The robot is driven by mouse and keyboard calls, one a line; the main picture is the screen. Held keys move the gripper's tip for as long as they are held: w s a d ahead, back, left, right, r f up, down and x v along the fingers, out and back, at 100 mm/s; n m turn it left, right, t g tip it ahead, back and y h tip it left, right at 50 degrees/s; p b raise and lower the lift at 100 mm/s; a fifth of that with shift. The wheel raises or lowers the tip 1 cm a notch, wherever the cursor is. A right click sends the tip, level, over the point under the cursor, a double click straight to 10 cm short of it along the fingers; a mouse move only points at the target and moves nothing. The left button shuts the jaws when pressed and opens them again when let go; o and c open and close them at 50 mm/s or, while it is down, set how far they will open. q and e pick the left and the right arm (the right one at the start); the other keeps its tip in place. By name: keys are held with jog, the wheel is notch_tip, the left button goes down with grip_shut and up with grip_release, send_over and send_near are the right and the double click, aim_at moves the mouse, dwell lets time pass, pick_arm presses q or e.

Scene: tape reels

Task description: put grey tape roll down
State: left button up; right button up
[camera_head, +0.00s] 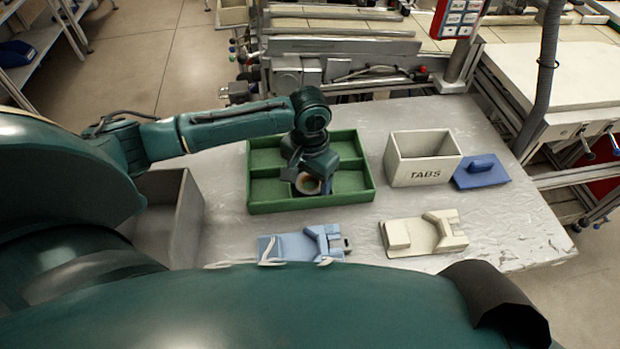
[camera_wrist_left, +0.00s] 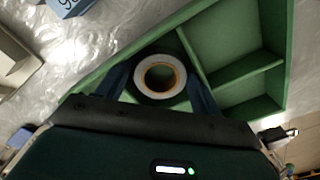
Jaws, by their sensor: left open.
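The grey tape roll (camera_head: 310,184) is a pale ring with a tan core. It lies in the near right compartment of the green divided tray (camera_head: 312,201). In the left wrist view the tape roll (camera_wrist_left: 160,94) lies flat inside the tray's corner compartment (camera_wrist_left: 178,42). My left gripper (camera_head: 311,181) points down over that compartment and partly hides the roll. In the left wrist view the left gripper (camera_wrist_left: 160,84) is open, with one finger on each side of the roll; whether they touch it I cannot tell. My right gripper is not in view.
A blue dispenser (camera_head: 290,246) and a cream dispenser (camera_head: 424,236) lie in front of the tray. A cream bin marked TABS (camera_head: 424,174) and a blue lid-like piece (camera_head: 482,173) are at right. A grey bin (camera_head: 188,215) stands at left. Bare table (camera_head: 500,225) shows at right.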

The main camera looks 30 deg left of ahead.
pick_arm(q)
notch_tip(320, 180, up, 11)
jog(key=shift+r, duration=0.2)
dwell(0.4)
